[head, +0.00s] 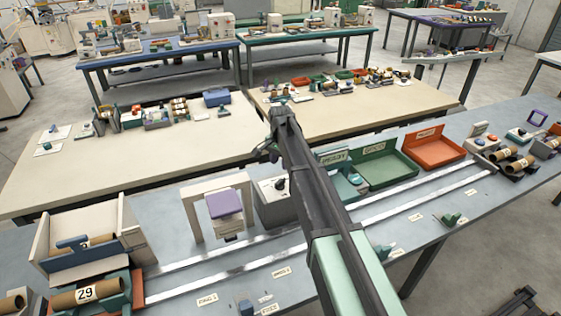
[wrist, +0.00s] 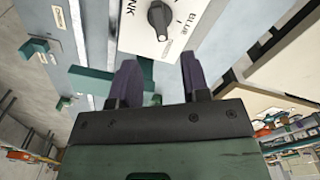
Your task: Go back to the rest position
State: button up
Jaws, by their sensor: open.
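My gripper is open and empty in the wrist view (wrist: 158,78), its two dark purple fingers apart. Below its fingers is the pale control box (wrist: 150,30) with a black knob (wrist: 158,17) and lettering that includes "BLUE". In the head view the control box (head: 272,205) stands on the grey workbench, left of my arm. My arm reaches up and away across the bench in that view and hides part of it. The fingers are not clear there.
A white frame (head: 192,208) with a purple-topped block (head: 224,203) stands left of the control box. A beige holder (head: 50,255) and a tube marked 29 (head: 85,293) are at the left. Green (head: 380,172) and orange (head: 434,153) trays lie right of my arm. Metal rails (head: 220,277) run along the bench.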

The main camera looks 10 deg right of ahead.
notch_tip(320, 180, up, 2)
dwell(0.5)
jog(key=s+f+n+b, duration=0.2)
jog(key=s+n, duration=0.3)
jog(key=s, duration=1.1)
jog(key=s+f+n+b, duration=0.2)
jog(key=s+n, duration=0.3)
jog(key=s, duration=1.1)
jog(key=shift+f+b, duration=0.4)
jog(key=shift+f, duration=0.25)
jog(key=shift+w+a, duration=0.1)
